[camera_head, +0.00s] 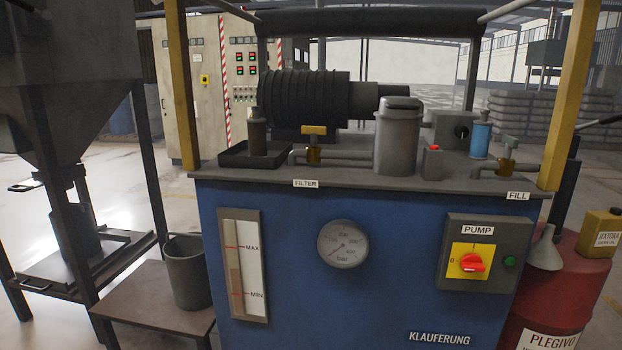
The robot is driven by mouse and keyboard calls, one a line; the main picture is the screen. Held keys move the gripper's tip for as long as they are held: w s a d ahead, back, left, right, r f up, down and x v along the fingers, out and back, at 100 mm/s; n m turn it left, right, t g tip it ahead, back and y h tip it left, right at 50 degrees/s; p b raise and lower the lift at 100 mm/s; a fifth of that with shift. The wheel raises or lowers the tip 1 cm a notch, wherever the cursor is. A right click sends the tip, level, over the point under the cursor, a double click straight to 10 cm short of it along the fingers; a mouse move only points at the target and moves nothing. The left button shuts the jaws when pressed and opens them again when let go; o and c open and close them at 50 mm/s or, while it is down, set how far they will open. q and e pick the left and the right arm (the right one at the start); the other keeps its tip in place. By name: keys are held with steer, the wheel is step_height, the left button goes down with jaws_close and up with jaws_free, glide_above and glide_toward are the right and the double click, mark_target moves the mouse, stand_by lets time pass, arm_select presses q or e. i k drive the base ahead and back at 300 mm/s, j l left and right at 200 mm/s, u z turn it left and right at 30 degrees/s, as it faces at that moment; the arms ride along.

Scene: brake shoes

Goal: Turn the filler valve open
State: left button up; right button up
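The filler valve (506,163) is a small brass valve on a short grey pipe. It sits at the right end of the machine's grey top, behind the FILL label (518,196). A similar brass valve (314,154) with a yellow handle (314,130) sits behind the FILTER label (306,183). Neither of my grippers shows in the head view.
The blue machine (400,300) carries a red-knobbed pump switch (473,262), a gauge (343,244) and a level glass (243,265). A grey canister (397,140) and blue cylinder (481,138) stand near the valves. Yellow posts (570,95) flank the top. A red drum (560,290) stands right.

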mark_target(511, 143)
steer(key=i+j, duration=0.2)
steer(key=i, duration=0.3)
steer(key=i+j, duration=0.2)
steer(key=i, duration=0.3)
steer(key=i+z, duration=0.1)
steer(key=z, duration=0.4)
steer(key=j+z, duration=0.1)
steer(key=z, duration=0.4)
steer(key=i+j+z, duration=0.1)
steer(key=z, duration=0.35)
steer(key=j+z, duration=0.15)
steer(key=z, duration=0.35)
